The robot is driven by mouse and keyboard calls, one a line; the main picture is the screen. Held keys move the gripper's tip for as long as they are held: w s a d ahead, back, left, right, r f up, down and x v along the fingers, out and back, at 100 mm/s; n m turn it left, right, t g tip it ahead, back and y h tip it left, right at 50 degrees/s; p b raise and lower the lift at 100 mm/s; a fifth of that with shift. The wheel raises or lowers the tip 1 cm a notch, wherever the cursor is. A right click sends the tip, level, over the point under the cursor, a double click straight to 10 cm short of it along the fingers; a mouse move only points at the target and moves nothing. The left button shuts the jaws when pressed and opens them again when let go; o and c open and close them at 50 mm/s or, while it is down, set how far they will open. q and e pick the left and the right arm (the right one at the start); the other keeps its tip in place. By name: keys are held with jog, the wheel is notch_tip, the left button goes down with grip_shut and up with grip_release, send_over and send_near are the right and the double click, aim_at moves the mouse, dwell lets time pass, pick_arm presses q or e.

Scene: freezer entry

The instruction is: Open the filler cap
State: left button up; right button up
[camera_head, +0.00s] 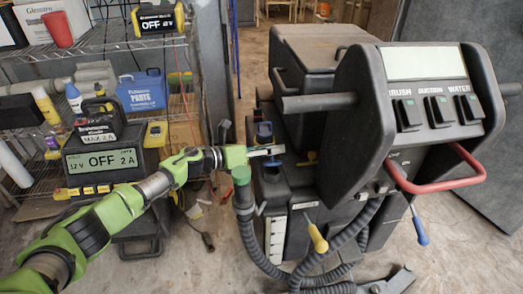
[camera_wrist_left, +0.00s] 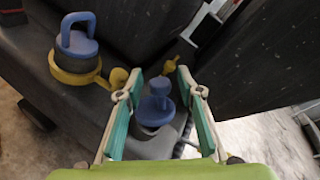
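A dark floor-cleaning machine (camera_head: 300,95) carries two blue caps on its left side. One blue cap with a looped handle (camera_wrist_left: 78,42) sits on a yellow ring; it also shows in the head view (camera_head: 264,131), just behind my gripper. A smaller blue knob-like cap (camera_wrist_left: 156,104) sits to its right on the dark body. My left gripper (camera_wrist_left: 156,78) is open, with one finger on each side of the smaller cap; I cannot tell whether they touch it. In the head view my left gripper (camera_head: 267,151) reaches the machine from the left. My right gripper is not in view.
A red handle (camera_head: 437,185) and a switch panel (camera_head: 432,108) are at the machine's right. Grey hoses (camera_head: 255,240) hang in front. A wire shelf with a charger (camera_head: 102,160) and bottles stands left. A yellow tab (camera_head: 308,158) is near the gripper.

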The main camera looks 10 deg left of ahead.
pick_arm(q)
jog(key=v, duration=1.1)
jog(key=shift+s+a, duration=0.2)
jog(key=shift+a, duration=0.2)
